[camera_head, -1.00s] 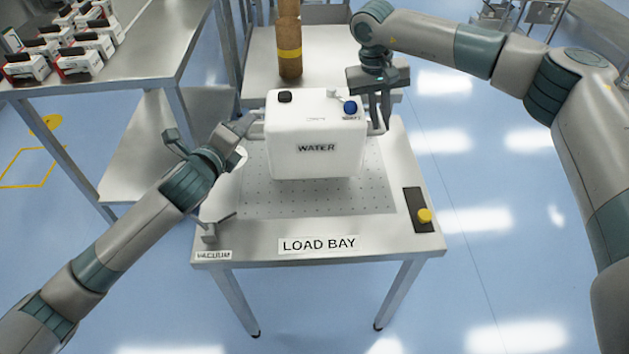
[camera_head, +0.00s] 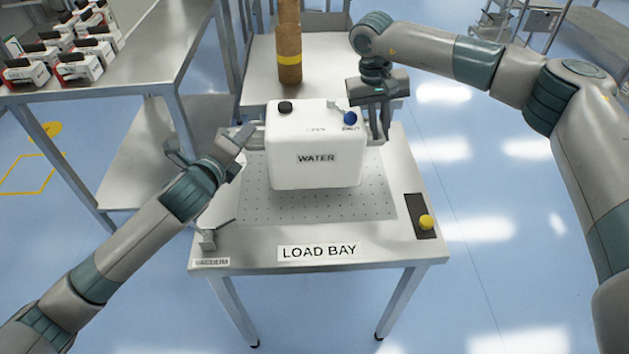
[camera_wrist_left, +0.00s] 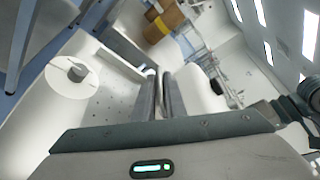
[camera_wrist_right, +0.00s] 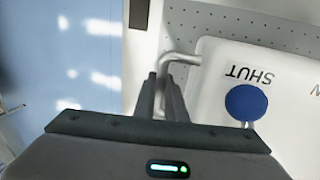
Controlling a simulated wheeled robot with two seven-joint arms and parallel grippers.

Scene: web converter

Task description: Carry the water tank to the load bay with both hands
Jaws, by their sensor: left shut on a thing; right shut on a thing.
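The white water tank (camera_head: 316,160), marked WATER, is upright over the perforated plate of the load bay table (camera_head: 380,247). It has a black cap (camera_head: 285,107) and a blue knob (camera_head: 350,118). I cannot tell whether its base touches the plate. My left gripper (camera_head: 250,135) is shut on the handle at the tank's left side; the left wrist view shows its fingers (camera_wrist_left: 160,95) close together. My right gripper (camera_head: 380,135) is shut from above on the right handle; the right wrist view shows this bent bar (camera_wrist_right: 180,60) between the fingers.
A yellow button on a black box (camera_head: 426,222) sits at the table's right. A brown cylinder (camera_head: 289,50) stands behind. A shelf with several boxed items (camera_head: 85,65) is at the left.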

